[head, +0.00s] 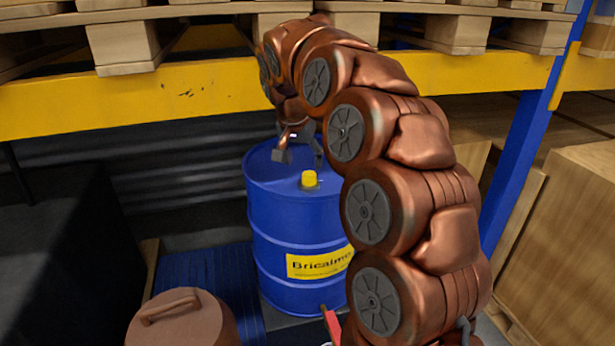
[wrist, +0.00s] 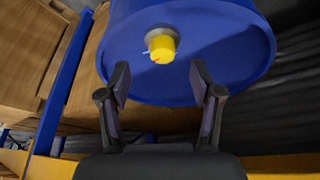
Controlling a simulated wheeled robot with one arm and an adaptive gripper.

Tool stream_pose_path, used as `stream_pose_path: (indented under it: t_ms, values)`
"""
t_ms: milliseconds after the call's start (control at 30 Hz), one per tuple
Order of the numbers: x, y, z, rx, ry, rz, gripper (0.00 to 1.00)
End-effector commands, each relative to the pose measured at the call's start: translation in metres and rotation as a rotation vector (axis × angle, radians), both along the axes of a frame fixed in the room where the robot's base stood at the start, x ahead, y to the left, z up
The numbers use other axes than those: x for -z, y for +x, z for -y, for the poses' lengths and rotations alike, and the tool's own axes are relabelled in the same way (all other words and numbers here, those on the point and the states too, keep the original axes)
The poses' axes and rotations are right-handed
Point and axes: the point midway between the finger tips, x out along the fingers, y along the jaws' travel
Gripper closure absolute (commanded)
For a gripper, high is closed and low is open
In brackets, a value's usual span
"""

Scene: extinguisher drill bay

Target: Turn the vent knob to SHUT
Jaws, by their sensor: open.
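The yellow vent knob (head: 309,179) stands on the top of a blue drum (head: 300,260) with a yellow "Bricalmo" label. In the wrist view the knob (wrist: 160,46) sits on a pale round base on the drum lid (wrist: 215,80). My gripper (head: 299,158) is above the drum top, behind the knob in the head view. In the wrist view my gripper (wrist: 160,82) is open and empty, its fingers apart, with the knob beyond the tips and between their lines.
A yellow rack beam (head: 130,97) with wooden pallets (head: 125,45) runs above the drum. A blue post (head: 520,140) and wooden crates (head: 565,235) stand at right. A brown lidded container (head: 180,322) is at front left, near a blue slatted pallet (head: 215,285).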

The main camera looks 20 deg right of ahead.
Motion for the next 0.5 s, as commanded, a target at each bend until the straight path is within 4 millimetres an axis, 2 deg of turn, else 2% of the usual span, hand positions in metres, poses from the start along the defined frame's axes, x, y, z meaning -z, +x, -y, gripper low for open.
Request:
stream_pose_path:
  t_ms: [100,267,500]
  values:
    - [0.0,0.014,0.007,0.042,-0.004,0.023,0.35]
    - [0.001,0.018,0.011,0.061,-0.006,0.03,0.35]
    - [0.021,0.023,0.017,0.06,-0.004,0.028,0.35]
